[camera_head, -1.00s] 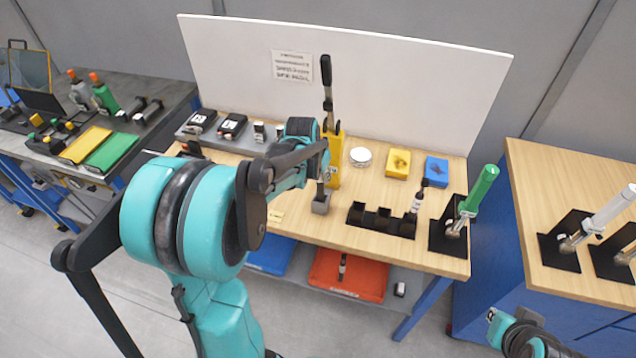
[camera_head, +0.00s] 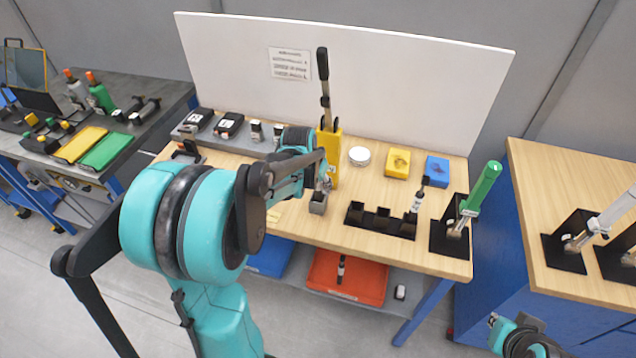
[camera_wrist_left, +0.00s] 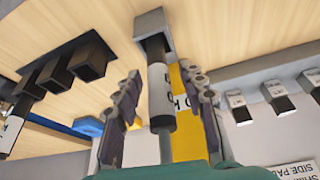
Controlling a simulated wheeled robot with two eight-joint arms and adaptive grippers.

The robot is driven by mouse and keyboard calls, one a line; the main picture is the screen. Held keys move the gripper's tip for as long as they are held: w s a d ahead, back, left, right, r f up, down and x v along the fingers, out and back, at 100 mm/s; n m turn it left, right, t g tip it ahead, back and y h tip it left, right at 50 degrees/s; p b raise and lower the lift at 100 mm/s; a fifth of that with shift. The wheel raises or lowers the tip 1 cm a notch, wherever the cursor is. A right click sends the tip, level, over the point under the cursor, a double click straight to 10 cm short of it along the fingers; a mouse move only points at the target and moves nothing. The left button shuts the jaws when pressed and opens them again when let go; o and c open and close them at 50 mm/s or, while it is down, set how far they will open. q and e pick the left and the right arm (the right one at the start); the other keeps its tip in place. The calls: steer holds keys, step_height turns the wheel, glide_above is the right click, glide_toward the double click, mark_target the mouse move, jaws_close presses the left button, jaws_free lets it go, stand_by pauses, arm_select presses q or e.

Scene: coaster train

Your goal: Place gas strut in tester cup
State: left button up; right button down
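The gas strut (camera_wrist_left: 160,95), with a dark body, a white label and a silver rod, shows in the left wrist view with its dark end inside the grey tester cup (camera_wrist_left: 150,22). In the head view the tester cup (camera_head: 318,203) sits at the foot of the yellow tester (camera_head: 336,150) with its black-handled lever. My left gripper (camera_wrist_left: 164,108) is open, one finger on each side of the strut, with gaps showing. In the head view my left gripper (camera_head: 324,174) is just above the cup, and the strut is mostly hidden there. My right gripper is not in view; part of the right arm shows bottom right.
A black rack (camera_head: 380,222) right of the cup holds another strut (camera_head: 417,200). Further right is a green-handled tool (camera_head: 481,188). A white round tin (camera_head: 359,156), a yellow box (camera_head: 397,163) and a blue box (camera_head: 437,170) stand behind. The bench front is mostly clear.

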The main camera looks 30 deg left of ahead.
arm_select(q)
steer(key=p+v, duration=0.4)
steer(key=v, duration=0.8)
steer(key=s+d+t, duration=0.2)
steer(key=s+d, duration=1.2)
steer(key=d, duration=0.1)
steer(key=shift+f+m+t, duration=0.25)
steer(key=shift+m+t, duration=0.05)
steer(key=shift+m, duration=0.1)
steer(key=shift+s+f, duration=0.1)
step_height(320, 180, down, 6)
steer(key=b, duration=0.6)
steer(key=shift+f+b, duration=0.15)
steer(key=shift+b, duration=0.15)
